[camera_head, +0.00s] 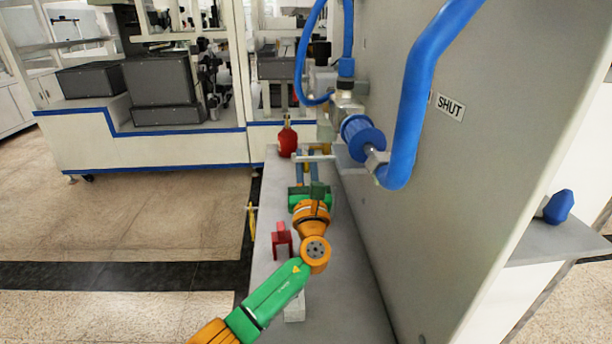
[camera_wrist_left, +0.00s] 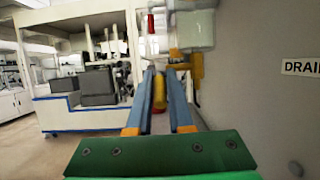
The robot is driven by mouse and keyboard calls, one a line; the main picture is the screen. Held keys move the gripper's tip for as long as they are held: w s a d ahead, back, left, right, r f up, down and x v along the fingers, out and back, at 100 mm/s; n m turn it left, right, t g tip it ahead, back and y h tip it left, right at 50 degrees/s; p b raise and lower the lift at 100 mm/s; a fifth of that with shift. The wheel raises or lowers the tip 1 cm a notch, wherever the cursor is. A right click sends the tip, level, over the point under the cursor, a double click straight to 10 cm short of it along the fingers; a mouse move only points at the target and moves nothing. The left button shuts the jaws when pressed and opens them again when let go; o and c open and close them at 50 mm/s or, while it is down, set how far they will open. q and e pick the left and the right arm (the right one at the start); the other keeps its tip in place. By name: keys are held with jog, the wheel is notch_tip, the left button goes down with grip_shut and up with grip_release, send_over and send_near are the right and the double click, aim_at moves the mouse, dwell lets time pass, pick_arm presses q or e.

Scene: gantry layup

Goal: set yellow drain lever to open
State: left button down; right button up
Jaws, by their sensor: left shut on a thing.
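My left gripper (camera_head: 306,160) reaches forward over the grey bench beside the panel, below the blue hose fitting. In the left wrist view its two blue-grey fingers (camera_wrist_left: 160,72) are close together at the tips. The yellow drain lever (camera_wrist_left: 197,68) shows at the fingertips, next to the panel. The gripper is shut on it, though the fingers hide part of the grip. A label (camera_wrist_left: 302,67) starting with "DRAI" is on the panel to the right. In the head view my arm and fingers mostly hide the lever. My right gripper is not in view.
A thick blue hose (camera_head: 412,105) and blue fitting (camera_head: 361,138) stand out from the panel, near a "SHUT" label (camera_head: 450,106). A red bottle (camera_head: 288,142) stands at the bench's far end. A red bracket (camera_head: 282,241) is left of my arm. Floor at left is clear.

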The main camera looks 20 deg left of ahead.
aim_at(307, 171)
pick_arm(q)
jog(key=c, duration=0.8)
grip_release()
jog(key=shift+c, duration=0.2)
jog(key=p+v, duration=0.3)
jog(key=v, duration=0.3)
jog(key=shift+s, duration=0.2)
jog(key=shift+s+d+f, duration=0.1)
jog(key=shift+s, duration=0.2)
jog(key=shift+f, duration=0.1)
